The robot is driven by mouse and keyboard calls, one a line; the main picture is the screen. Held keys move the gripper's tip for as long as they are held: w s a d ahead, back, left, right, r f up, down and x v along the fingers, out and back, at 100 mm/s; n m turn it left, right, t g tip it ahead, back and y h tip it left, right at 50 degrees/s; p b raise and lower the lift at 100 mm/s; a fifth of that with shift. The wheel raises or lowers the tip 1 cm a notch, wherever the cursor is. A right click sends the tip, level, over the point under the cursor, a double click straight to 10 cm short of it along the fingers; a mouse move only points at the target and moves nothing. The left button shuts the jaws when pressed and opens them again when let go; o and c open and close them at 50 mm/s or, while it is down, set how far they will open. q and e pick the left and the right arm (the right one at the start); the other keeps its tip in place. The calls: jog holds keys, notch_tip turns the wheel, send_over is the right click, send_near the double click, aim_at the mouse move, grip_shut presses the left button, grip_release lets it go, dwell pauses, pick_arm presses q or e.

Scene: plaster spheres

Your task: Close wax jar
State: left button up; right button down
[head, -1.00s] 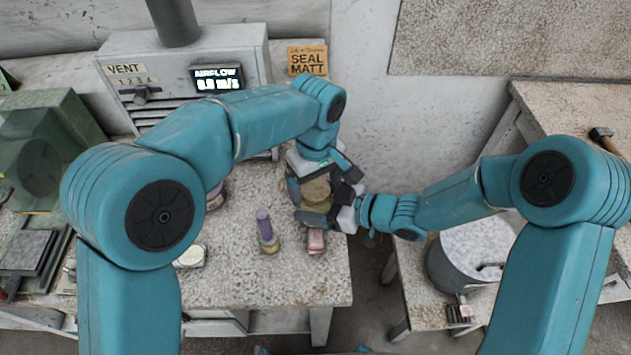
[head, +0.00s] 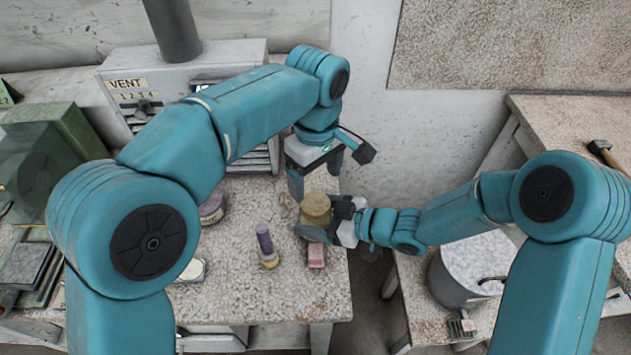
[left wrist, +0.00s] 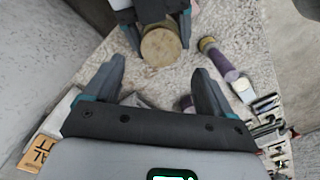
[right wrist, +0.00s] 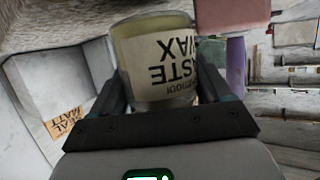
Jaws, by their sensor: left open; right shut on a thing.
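The wax jar (head: 316,204) is held upright over the front right of the bench. Its label, with PASTE WAX upside down, shows in the right wrist view (right wrist: 166,68). My right gripper (head: 322,222) is shut on the jar's body from the right. My left gripper (head: 318,172) is open and empty, above the jar and apart from it. The left wrist view shows the jar's flat, round, tan top (left wrist: 160,46) beyond the open fingers. I cannot tell whether that top is a seated lid or the wax itself.
A purple-topped tube (head: 264,240) and a pink block (head: 316,255) stand close to the jar. A round tin (head: 212,208) and a pale dish (head: 192,270) are further left. The vent box (head: 130,90) stands behind. A grey pot (head: 470,268) is at right.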

aim_at(316, 202)
pick_arm(q)
jog(key=shift+r+n, duration=0.6)
jog(key=shift+f, duration=4.05)
jog(key=c, duration=1.1)
jog(key=m, duration=0.3)
